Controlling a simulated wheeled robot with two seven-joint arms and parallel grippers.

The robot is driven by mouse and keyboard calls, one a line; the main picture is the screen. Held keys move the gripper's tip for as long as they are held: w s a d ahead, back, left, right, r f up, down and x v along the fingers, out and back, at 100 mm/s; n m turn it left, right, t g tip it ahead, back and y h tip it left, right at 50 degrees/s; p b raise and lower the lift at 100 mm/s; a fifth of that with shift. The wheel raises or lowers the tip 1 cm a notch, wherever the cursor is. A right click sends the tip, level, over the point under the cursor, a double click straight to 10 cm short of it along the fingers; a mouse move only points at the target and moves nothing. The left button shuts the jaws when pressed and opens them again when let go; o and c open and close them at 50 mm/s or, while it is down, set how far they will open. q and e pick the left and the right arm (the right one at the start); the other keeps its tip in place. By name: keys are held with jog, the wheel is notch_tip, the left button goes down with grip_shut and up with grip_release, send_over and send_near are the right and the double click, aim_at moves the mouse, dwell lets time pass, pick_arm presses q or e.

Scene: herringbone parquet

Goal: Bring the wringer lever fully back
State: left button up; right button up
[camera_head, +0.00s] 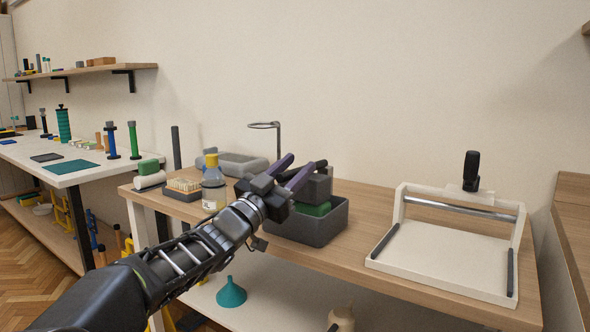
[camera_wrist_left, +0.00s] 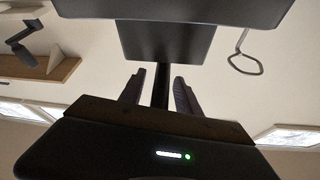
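The wringer (camera_head: 318,187) is a dark grey block on a grey bucket (camera_head: 310,228), with green material showing below the block. A dark lever (camera_head: 321,163) shows at its top, partly hidden behind my gripper. My left gripper (camera_head: 291,171) is at the wringer's upper left, with its two purple fingers apart. In the left wrist view, a dark bar (camera_wrist_left: 160,85), which looks like the lever, shows between the fingers (camera_wrist_left: 158,90). Gaps show on both sides of it. A grey panel (camera_wrist_left: 165,42) lies just beyond. My right gripper is not in view.
A bottle with a yellow cap (camera_head: 212,185) and a brush (camera_head: 184,184) stand left of the bucket. A ring stand (camera_head: 265,125) is behind. A white frame (camera_head: 440,262) with a metal roller and black handle (camera_head: 471,170) stands right. Bare tabletop (camera_head: 368,210) lies between.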

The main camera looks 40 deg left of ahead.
pick_arm(q)
grip_shut()
dwell(0.4)
dwell(1.0)
